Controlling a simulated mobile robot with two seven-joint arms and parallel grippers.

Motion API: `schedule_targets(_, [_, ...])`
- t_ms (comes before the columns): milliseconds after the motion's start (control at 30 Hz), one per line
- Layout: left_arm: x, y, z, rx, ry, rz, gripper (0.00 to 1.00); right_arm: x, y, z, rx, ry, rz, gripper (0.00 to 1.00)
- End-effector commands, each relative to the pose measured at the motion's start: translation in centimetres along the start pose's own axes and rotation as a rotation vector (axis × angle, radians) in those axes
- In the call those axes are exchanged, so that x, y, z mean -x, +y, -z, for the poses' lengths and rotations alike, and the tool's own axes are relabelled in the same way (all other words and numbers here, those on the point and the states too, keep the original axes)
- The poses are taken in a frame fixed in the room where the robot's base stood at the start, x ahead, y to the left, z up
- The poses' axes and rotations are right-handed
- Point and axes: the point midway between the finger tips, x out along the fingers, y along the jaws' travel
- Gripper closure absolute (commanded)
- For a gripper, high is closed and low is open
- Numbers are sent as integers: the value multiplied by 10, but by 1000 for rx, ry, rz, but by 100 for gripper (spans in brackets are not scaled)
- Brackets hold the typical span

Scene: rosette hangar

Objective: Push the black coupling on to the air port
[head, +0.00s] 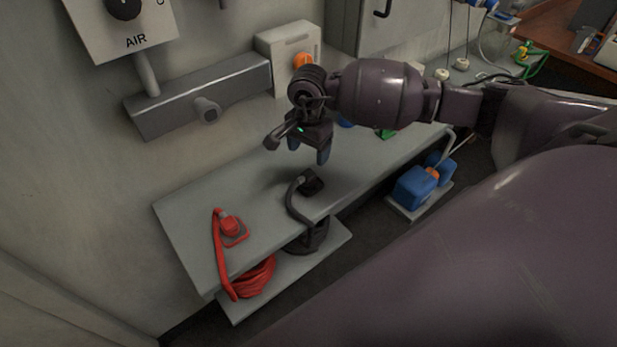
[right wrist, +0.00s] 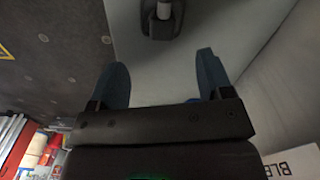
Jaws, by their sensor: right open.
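The black coupling (head: 311,183) lies on the grey bench with its black hose curving from it over the front edge. It also shows at the top edge of the right wrist view (right wrist: 162,24), partly cut off. The air port (head: 206,108) is a grey stub on the wall manifold, under the panel marked AIR; nothing is on it. My right gripper (head: 309,151) is open and empty, fingers down, above the bench and the black coupling. Its two blue fingers show apart in the right wrist view (right wrist: 162,75). My left gripper is not in view.
A red coupling (head: 232,227) with a red hose lies on the bench's (head: 183,231) near left part. A grey box with an orange knob (head: 303,60) is on the wall behind my right arm. Blue containers (head: 415,187) stand low beyond the bench.

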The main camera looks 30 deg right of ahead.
Motion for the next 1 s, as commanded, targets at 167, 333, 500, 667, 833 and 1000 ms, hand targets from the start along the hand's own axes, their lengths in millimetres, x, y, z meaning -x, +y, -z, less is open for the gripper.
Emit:
schedule_targets(167, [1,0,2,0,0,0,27,-24,1,-1,-1,-3,-4,27])
schedule_targets(333, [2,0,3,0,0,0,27,-45,0,-1,-1,-2,-2,27])
schedule_targets(500, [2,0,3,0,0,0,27,-49,0,0,0,0,0,27])
schedule_targets(667, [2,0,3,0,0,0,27,-49,0,0,0,0,0,27])
schedule_targets(833, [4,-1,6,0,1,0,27,-61,0,-2,-1,-4,-3,27])
schedule_targets(1000, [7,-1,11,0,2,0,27,-85,-2,-2,-2,-4,-2,27])
